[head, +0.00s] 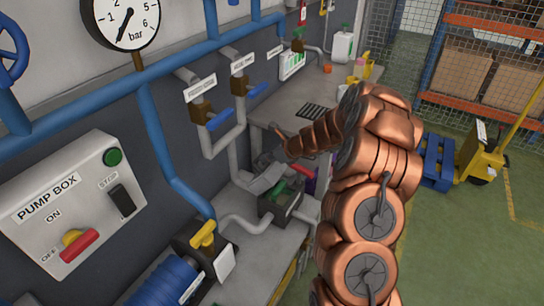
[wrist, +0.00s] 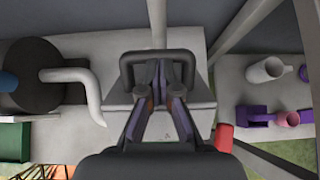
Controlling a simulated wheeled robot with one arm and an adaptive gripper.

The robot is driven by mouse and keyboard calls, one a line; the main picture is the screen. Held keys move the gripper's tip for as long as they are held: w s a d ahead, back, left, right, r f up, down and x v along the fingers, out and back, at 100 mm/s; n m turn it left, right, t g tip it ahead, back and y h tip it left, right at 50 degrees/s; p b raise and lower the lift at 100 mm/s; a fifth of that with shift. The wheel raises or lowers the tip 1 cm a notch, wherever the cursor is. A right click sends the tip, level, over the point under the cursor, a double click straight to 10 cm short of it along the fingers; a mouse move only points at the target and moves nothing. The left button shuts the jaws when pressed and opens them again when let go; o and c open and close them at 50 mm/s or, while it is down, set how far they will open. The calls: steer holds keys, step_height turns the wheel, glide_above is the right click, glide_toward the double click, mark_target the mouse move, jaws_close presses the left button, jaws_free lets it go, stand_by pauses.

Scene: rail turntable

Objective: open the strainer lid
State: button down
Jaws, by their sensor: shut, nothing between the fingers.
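The strainer is a grey box with a flat grey lid (wrist: 115,92), seen from above in the middle of the wrist view. A dark bar handle (wrist: 128,68) stands on the lid. My gripper (wrist: 159,68) is shut and empty, its fingertips over the lid within the handle's outline. I cannot tell whether the fingers touch the handle. The lid looks closed. In the head view, the grey strainer (head: 262,178) sits on the bench below my gripper, whose tips are partly hidden by my copper arm and hard to make out.
A red cylinder (wrist: 224,137) stands close at the strainer's right. A curved grey pipe (wrist: 75,78) lies to its left. Purple parts (wrist: 258,115) lie farther right. In the head view, a dark box with a green handle (head: 280,203) is in front; valve pipes run along the wall behind.

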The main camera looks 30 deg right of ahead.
steer(key=shift+w+a+r+p, duration=0.15)
steer(key=shift+w+a+p, duration=0.4)
steer(key=shift+w, duration=0.25)
steer(key=w+a+f, duration=0.2)
steer(key=w+a, duration=0.1)
steer(key=w, duration=0.2)
steer(key=shift+a+p, duration=0.3)
steer(key=shift+a, duration=0.05)
steer(key=shift+w+f, duration=0.1)
steer(key=shift+f, duration=0.1)
